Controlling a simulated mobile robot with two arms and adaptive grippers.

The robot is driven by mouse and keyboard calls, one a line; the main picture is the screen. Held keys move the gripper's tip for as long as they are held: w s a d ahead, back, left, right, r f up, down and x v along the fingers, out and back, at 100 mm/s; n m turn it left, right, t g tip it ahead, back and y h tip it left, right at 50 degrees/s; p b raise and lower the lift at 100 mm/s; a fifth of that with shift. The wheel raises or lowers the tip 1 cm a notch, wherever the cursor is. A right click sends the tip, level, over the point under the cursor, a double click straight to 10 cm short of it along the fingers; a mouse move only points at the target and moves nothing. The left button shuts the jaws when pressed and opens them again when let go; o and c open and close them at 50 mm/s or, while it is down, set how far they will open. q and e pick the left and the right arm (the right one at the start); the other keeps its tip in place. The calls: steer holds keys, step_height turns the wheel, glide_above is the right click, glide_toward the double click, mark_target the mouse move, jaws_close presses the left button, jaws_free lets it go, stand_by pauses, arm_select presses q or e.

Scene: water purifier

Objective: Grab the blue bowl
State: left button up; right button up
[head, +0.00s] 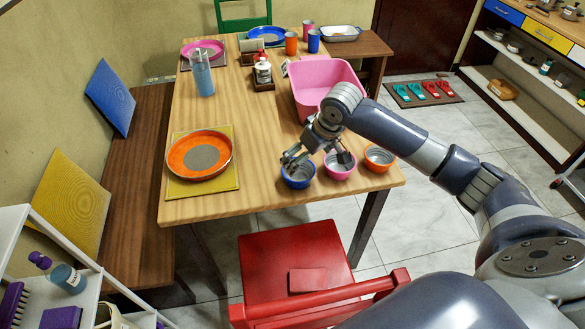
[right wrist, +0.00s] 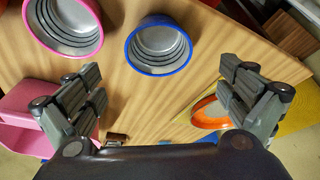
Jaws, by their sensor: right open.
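The blue bowl (head: 298,178) stands upright near the front edge of the wooden table, with a grey inside. In the right wrist view the blue bowl (right wrist: 160,46) is at the top middle, ahead of and between the finger lines. My right gripper (head: 318,160) is above the blue and pink bowls, its fingers spread wide. In the right wrist view my right gripper (right wrist: 162,88) is open and empty, with bare table between its fingers. One finger partly covers the blue bowl in the head view. My left gripper is not in view.
A pink bowl (head: 339,170) stands just right of the blue one, then an orange bowl (head: 379,157). A pink basin (head: 314,88) is behind them. An orange plate (head: 180,166) on a yellow mat (head: 230,178) lies left. A red chair (head: 285,250) stands in front.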

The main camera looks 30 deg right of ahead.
glide_toward(295, 177)
steer(key=shift+a, duration=0.2)
steer(key=shift+w+f, duration=0.1)
steer(key=shift+f, duration=0.2)
steer(key=x, duration=0.5)
steer(key=shift+w+d, duration=0.15)
steer(key=shift+r, duration=0.1)
steer(key=shift+c, duration=0.6)
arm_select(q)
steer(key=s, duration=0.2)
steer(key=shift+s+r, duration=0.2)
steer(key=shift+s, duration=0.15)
arm_select(e)
steer(key=c, duration=1)
